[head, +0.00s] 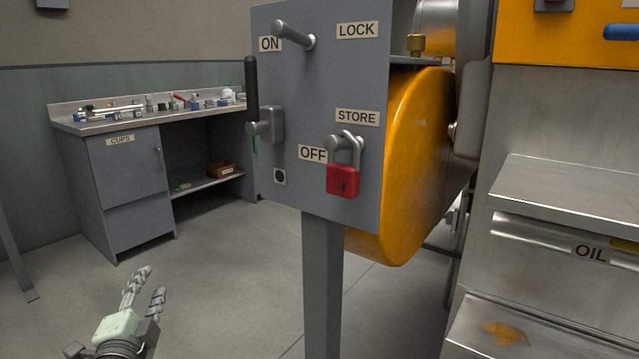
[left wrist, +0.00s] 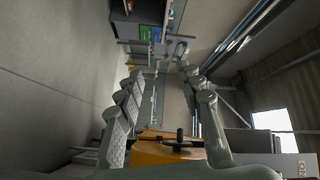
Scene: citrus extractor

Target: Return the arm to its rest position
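My left gripper (head: 152,282) is low at the bottom left of the head view, above the floor. It is apart from the grey switch box and the bench. In the left wrist view my left gripper (left wrist: 162,76) has its two fingers spread with a gap between them and nothing held. My right gripper does not show in either view.
A grey switch box (head: 300,100) on a post (head: 322,270) stands mid-view. Its black-handled lever (head: 251,90) points up beside ON. A red padlock (head: 343,181) hangs at the STORE peg. An orange drum (head: 410,150) is behind. Floor (head: 220,270) is clear leftward.

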